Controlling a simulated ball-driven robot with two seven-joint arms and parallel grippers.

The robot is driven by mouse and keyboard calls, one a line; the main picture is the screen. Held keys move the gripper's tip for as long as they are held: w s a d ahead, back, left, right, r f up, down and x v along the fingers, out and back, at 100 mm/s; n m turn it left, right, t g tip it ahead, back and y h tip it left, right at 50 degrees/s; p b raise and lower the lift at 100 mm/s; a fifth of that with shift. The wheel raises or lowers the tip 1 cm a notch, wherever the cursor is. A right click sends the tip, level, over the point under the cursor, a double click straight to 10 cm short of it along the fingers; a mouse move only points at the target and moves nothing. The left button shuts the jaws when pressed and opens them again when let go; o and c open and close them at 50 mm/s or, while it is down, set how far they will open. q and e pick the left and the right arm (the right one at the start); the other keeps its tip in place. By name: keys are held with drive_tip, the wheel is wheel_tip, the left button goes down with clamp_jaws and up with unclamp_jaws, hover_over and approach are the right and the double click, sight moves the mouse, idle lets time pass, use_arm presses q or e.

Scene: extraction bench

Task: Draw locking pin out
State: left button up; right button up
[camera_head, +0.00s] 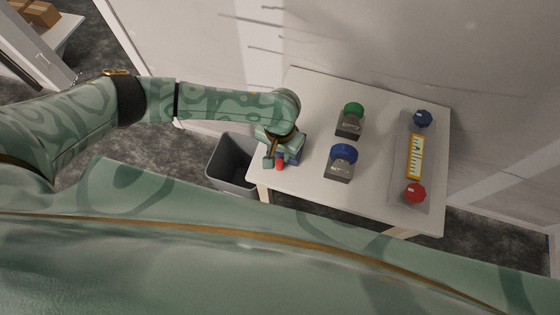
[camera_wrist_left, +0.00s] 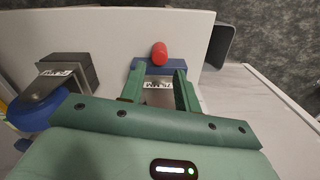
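A small red knob (camera_head: 280,165), perhaps the locking pin's head, shows at the table's left edge beside a dark blue piece (camera_head: 293,153). In the left wrist view the red knob (camera_wrist_left: 159,54) stands just beyond a blue bar (camera_wrist_left: 153,68), with a grey labelled part (camera_wrist_left: 158,86) on the near side. My left gripper (camera_head: 282,158) is over this fixture. Its two green fingers are spread apart, reaching to the blue bar, with the labelled part showing between them; the fingers (camera_wrist_left: 157,78) are not closed on the red knob. My right gripper is not in view.
A grey block with a green knob (camera_head: 353,109) and one with a blue knob (camera_head: 343,153) stand mid-table. A grey tray (camera_head: 405,170) at right holds a yellow-edged gauge (camera_head: 415,155) and dark blue and red knobs. A grey bin (camera_head: 228,162) stands left of the table.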

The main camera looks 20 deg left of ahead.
use_arm(q)
wheel_tip(320, 180, down, 6)
drive_tip(key=shift+f+b, duration=0.1)
drive_tip(key=shift+b, duration=0.7)
